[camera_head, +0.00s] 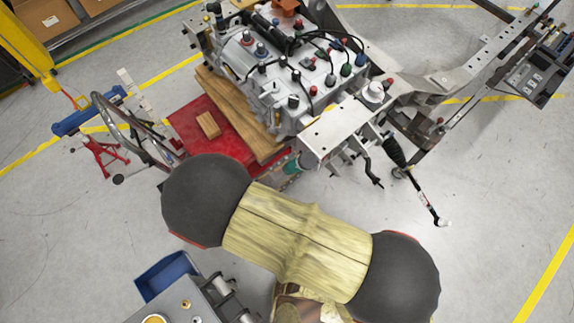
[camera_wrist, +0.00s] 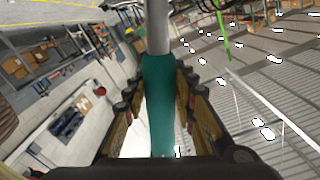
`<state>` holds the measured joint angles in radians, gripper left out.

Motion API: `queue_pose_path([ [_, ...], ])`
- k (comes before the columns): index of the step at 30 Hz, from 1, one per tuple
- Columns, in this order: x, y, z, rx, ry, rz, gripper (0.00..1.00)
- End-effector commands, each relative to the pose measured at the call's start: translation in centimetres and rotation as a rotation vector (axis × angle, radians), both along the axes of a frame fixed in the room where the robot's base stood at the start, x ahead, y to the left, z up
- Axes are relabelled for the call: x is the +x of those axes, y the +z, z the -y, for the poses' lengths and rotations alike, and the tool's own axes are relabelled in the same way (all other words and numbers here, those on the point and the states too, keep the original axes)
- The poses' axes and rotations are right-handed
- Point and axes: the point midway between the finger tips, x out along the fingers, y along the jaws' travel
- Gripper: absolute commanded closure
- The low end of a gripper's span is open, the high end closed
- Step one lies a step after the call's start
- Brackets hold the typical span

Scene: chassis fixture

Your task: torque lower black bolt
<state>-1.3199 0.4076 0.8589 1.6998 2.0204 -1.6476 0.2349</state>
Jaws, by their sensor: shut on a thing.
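A teal-handled tool with a grey shaft (camera_wrist: 159,105) stands between the fingers of my gripper (camera_wrist: 158,88) in the wrist view. The gripper is shut on its handle, and the tool's far end is outside the view. In the head view a small teal part (camera_head: 290,166) shows below the fixture; I cannot tell how far it is from any bolt. A grey metal block (camera_head: 272,72) carries several bolts with black, red, green and blue tops. One low black-topped bolt (camera_head: 293,101) is on its lower face. My gripper's fingers are not clear in the head view.
A red platform (camera_head: 205,125) with wooden blocks (camera_head: 209,124) supports the block. A grey frame (camera_head: 338,133) with a thin rod (camera_head: 425,200) extends right. A blue-topped red stand (camera_head: 90,122) is at left, and a blue bin (camera_head: 166,274) is at lower left. The floor at right is clear.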

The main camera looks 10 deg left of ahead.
Motion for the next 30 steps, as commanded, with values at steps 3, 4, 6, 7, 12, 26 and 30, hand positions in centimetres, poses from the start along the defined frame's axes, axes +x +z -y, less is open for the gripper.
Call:
queue_pose_path([
  [3, 0.6, 0.1, 0.5, -0.001, -0.001, 0.003, 1.00],
  [4, 0.7, 0.1, 0.7, -0.001, -0.001, 0.003, 1.00],
  [6, 1.1, 0.1, 1.0, -0.001, -0.002, 0.002, 1.00],
  [7, 1.2, 0.2, 1.1, -0.001, -0.002, 0.002, 1.00],
  [12, 2.0, 0.1, 1.8, 0.000, -0.001, 0.002, 1.00],
  [26, 4.0, 0.1, 3.3, 0.000, 0.000, 0.003, 1.00],
  [30, 4.0, 0.1, 3.4, 0.001, 0.001, 0.002, 1.00],
])
